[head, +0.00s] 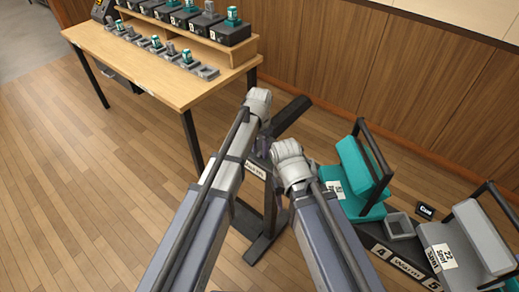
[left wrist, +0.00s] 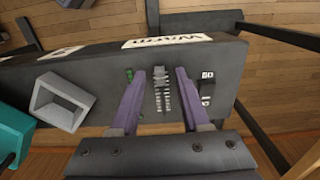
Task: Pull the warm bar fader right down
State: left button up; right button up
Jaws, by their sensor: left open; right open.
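The dark fader panel (left wrist: 222,62) shows in the left wrist view, with a white label (left wrist: 165,41) that is upside down and seems to read WARM. A ridged grey fader strip (left wrist: 162,95) runs along it, with a small grey knob (left wrist: 160,73) near its top in the picture. My left gripper (left wrist: 161,72) is open, its purple fingers on either side of the strip and knob; contact cannot be made out. In the head view my left gripper (head: 262,147) is small and partly hidden. My right gripper (head: 290,160) is lower, its fingers hidden by the arm.
A black switch (left wrist: 206,88) and green lights (left wrist: 129,77) flank the strip. A grey open holder (head: 401,226) and teal (head: 358,180) and grey (head: 465,238) blocks stand at right. A wooden desk (head: 150,72) with several small devices is at upper left. Floor at left is clear.

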aim_at(259, 154)
pick_arm(q)
notch_tip(259, 154, up, 7)
jog(key=p, duration=0.6)
jog(key=shift+r+p, duration=0.2)
jog(key=shift+p, duration=0.2)
jog(key=shift+f, duration=0.1)
jog(key=s+a+n+y, duration=0.1)
jog(key=s+a+n, duration=0.1)
jog(key=s, duration=1.9)
jog(key=shift+r+n+p, duration=0.3)
jog(key=shift+r+n, duration=0.15)
jog(key=shift+n, duration=0.25)
